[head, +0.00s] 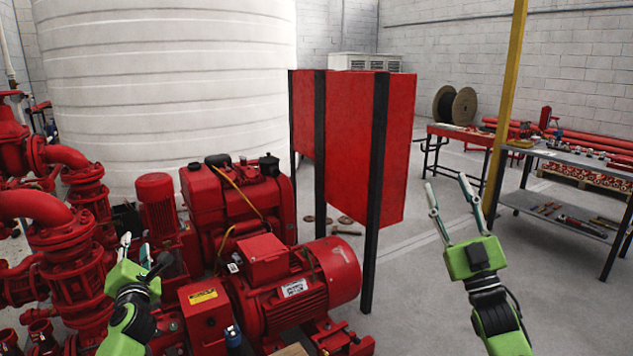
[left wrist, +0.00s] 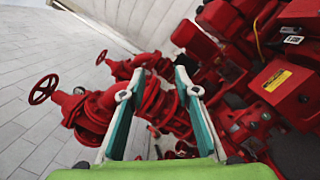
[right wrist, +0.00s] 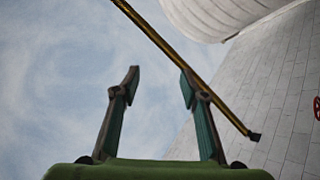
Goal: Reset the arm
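My left gripper (head: 137,245) is at the lower left of the head view, in front of the red pump pipework and left of the red motor (head: 305,283). In the left wrist view its two fingers (left wrist: 160,85) stand apart with nothing between them, and red valves and pipes lie beyond. My right gripper (head: 447,182) is raised on the right side of the head view, pointing up, with fingers spread and empty. In the right wrist view its fingers (right wrist: 157,80) stand apart against the ceiling or sky-like background.
A red panel (head: 338,140) with black posts stands behind the motor. A yellow pole (head: 507,90) rises near my right gripper. A grey workbench (head: 575,160) with tools and a red table (head: 455,134) stand at the right. The floor between them and the panel is clear.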

